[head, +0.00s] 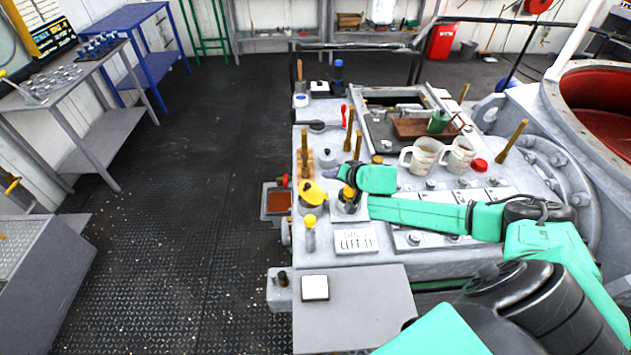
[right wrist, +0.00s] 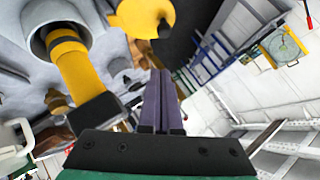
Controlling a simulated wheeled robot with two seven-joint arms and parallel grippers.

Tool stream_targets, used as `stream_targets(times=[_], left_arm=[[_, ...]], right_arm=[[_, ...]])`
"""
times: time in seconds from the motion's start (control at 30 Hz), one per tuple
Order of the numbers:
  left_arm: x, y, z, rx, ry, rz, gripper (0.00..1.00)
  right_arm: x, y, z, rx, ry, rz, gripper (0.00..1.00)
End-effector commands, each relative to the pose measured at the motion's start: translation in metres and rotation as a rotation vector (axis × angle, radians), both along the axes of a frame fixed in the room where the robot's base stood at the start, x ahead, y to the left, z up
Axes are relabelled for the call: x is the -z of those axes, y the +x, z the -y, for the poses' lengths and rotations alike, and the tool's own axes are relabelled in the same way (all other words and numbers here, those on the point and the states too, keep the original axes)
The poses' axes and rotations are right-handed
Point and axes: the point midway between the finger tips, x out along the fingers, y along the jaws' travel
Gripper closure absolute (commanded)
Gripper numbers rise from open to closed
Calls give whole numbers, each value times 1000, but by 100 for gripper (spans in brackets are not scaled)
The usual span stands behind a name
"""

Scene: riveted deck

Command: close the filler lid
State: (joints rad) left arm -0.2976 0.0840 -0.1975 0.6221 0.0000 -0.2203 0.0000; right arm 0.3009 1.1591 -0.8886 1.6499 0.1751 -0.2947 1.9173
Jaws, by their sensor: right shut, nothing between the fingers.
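A yellow round piece that looks like the filler lid (head: 314,194) is at the left edge of the grey machine top; I cannot tell its angle well. It also shows at the top of the right wrist view (right wrist: 140,14). Just right of it is a grey round neck (head: 349,208) with a yellow stem ending in a dark block, clearer in the right wrist view (right wrist: 70,62). My right gripper (head: 329,174) is shut and empty, its purple fingers just behind the yellow piece, with no clear contact. It also shows in the right wrist view (right wrist: 159,75). My left gripper is not in view.
Several brass levers (head: 304,150) stand on the machine top. Two white mugs (head: 421,156), a red cap (head: 479,165) and a brown tray (head: 415,128) with a green can lie beyond my right arm. A yellow-topped knob (head: 309,222) stands nearer. Dark floor is clear to the left.

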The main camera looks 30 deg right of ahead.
Motion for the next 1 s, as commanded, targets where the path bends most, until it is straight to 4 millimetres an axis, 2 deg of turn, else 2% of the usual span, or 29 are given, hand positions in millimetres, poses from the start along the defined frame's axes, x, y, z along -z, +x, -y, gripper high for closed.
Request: stream_targets(times=[0.07,0.17,0.2,0.3,0.4,0.77,1.0], left_arm=[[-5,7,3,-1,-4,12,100],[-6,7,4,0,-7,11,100],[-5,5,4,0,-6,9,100],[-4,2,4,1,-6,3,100],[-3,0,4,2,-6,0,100],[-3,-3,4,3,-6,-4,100],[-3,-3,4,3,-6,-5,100]], right_arm=[[7,16,-4,0,1,3,100],[21,33,-7,-3,-1,3,100],[31,32,-13,-4,0,-1,100],[44,34,-22,-2,0,-1,100],[51,36,-27,-2,-1,0,100],[54,36,-29,-2,-1,1,100],[60,41,-39,-1,0,-1,100]])
